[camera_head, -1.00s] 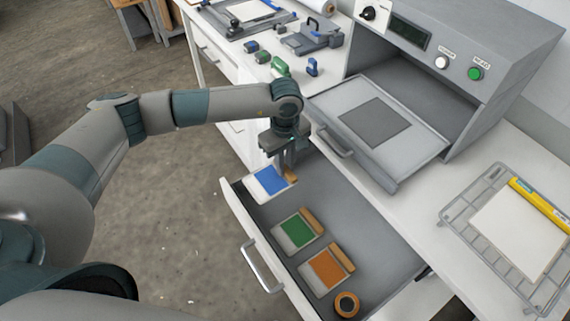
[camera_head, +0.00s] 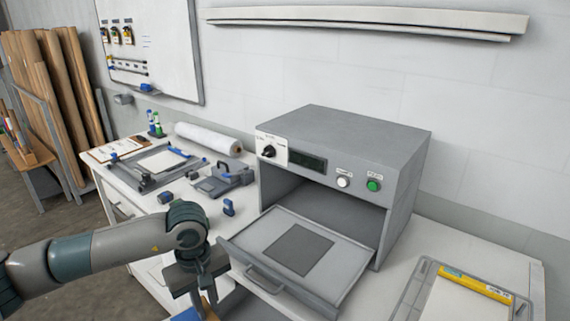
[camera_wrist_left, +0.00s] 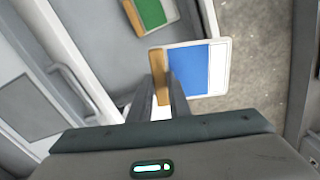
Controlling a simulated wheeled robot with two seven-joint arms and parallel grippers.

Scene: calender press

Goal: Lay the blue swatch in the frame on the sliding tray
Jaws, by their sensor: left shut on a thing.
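The blue swatch (camera_wrist_left: 199,70) is a white card with a blue field and a wooden strip along one edge. My left gripper (camera_wrist_left: 170,88) is shut on that wooden strip. In the head view, the left gripper (camera_head: 203,294) is at the bottom edge, left of the sliding tray, and only a bit of the blue swatch (camera_head: 186,315) shows. The sliding tray (camera_head: 343,270) is pulled out of the press. A flat dark grey square (camera_head: 298,249), the frame area, lies on it with nothing on top. My right gripper is out of view.
The press (camera_head: 345,150) stands behind the tray, its opening facing forward. The tray handle (camera_head: 262,280) juts out near my gripper. A green swatch (camera_wrist_left: 150,12) lies in the open drawer in the wrist view.

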